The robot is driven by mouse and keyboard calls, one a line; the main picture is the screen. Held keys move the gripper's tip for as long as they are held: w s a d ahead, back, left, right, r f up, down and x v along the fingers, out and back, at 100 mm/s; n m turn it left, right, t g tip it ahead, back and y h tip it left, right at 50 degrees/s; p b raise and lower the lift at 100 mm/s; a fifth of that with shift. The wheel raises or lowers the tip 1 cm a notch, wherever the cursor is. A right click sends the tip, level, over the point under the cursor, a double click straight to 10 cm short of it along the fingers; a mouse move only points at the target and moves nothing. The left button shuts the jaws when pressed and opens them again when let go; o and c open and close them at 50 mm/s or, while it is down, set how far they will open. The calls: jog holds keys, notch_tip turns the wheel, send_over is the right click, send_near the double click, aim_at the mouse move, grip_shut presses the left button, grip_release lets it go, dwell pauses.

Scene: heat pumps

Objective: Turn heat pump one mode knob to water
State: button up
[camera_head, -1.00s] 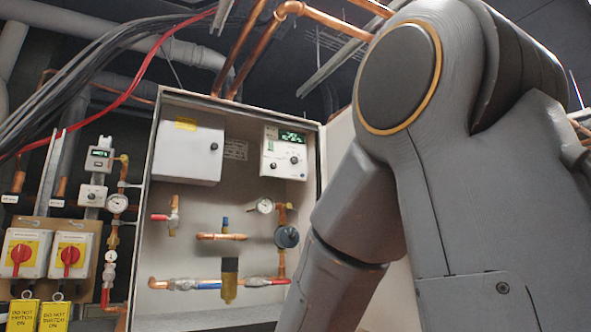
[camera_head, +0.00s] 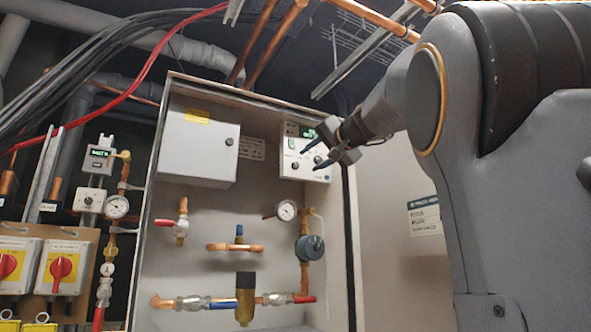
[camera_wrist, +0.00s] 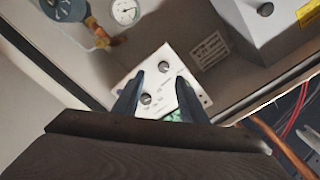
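A white control panel (camera_head: 290,170) with a green display and small dark knobs sits at the upper right inside the open cabinet. The wrist view shows this panel (camera_wrist: 157,83) upside down, with one knob (camera_wrist: 163,67) near the fingertips and another knob (camera_wrist: 146,99) between the fingers. The labels are too small to read, so I cannot tell which is the mode knob. My gripper (camera_head: 312,155) is open and empty in front of the panel and partly hides it. In the wrist view my gripper (camera_wrist: 160,80) has its two dark fingers spread apart over the panel.
A grey-white box (camera_head: 197,150) is left of the panel. Copper pipes, a gauge (camera_head: 286,211) and valves lie below. The open cabinet door (camera_head: 388,230) stands to the right, near my arm. Red isolator switches (camera_head: 62,267) are at far left.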

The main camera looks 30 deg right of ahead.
aim_at(296, 165)
jog(key=w+p, duration=0.1)
jog(key=w, duration=0.1)
jog(key=w+p, duration=0.1)
jog(key=w, duration=0.2)
jog(key=w+p, duration=0.1)
jog(key=w, duration=0.1)
jog(key=shift+w+a+r+p, duration=0.35)
jog(key=shift+w+p, duration=0.05)
